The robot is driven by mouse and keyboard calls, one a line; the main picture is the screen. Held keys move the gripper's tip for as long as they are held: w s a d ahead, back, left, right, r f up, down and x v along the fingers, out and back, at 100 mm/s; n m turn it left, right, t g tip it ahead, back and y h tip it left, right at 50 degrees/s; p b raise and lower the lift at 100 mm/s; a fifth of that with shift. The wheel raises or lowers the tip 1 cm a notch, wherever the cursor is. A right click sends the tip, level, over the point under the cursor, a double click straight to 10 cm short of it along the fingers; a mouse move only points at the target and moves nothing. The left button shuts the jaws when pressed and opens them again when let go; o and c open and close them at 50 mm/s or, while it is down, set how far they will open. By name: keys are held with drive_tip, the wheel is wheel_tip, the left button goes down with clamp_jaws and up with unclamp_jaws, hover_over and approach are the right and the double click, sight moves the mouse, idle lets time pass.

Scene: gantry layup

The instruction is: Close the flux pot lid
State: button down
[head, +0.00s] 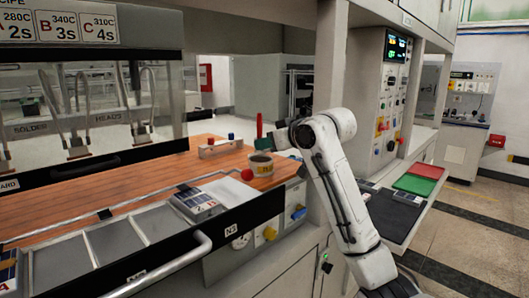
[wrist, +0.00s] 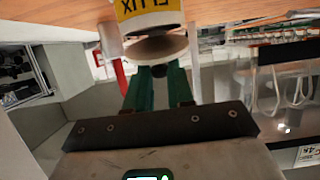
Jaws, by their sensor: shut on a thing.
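The flux pot (head: 261,168) stands on the wooden bench top, a small light pot with a yellow label. Its label (wrist: 146,8) shows upside down at the top of the wrist view. The pale round lid (wrist: 160,48) is against the pot's mouth there, with a dark gap between them; it looks tilted, and I cannot tell whether it is seated. My gripper (wrist: 158,72) has green fingers shut on the lid's dark knob. In the head view my gripper (head: 264,143) is just above the pot, small and partly hidden by my wrist.
A red ball-shaped knob (head: 247,175) is in front of the pot. A pale block (head: 220,147) lies behind it to the left. Metal trays (head: 115,240) and a long handle rail (head: 165,268) line the front left. Green and red mats (head: 415,184) lie on the right shelf.

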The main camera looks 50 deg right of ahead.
drive_tip(key=f+t+b, duration=0.1)
drive_tip(key=s+f+t+b, duration=0.1)
drive_tip(key=shift+f+t, duration=0.1)
drive_tip(key=shift+t, duration=0.3)
drive_tip(key=shift+s+f+b, duration=0.2)
drive_tip(key=shift+f+b, duration=0.15)
drive_tip(key=shift+b, duration=0.05)
drive_tip(key=shift+f, duration=0.15)
drive_tip(key=c, duration=1)
unclamp_jaws()
drive_tip(key=s, duration=0.3)
drive_tip(key=s+r, duration=0.1)
drive_tip(key=s, duration=0.6)
drive_tip(key=shift+s+a+r+b, duration=0.35)
drive_tip(key=shift+s+r, duration=0.05)
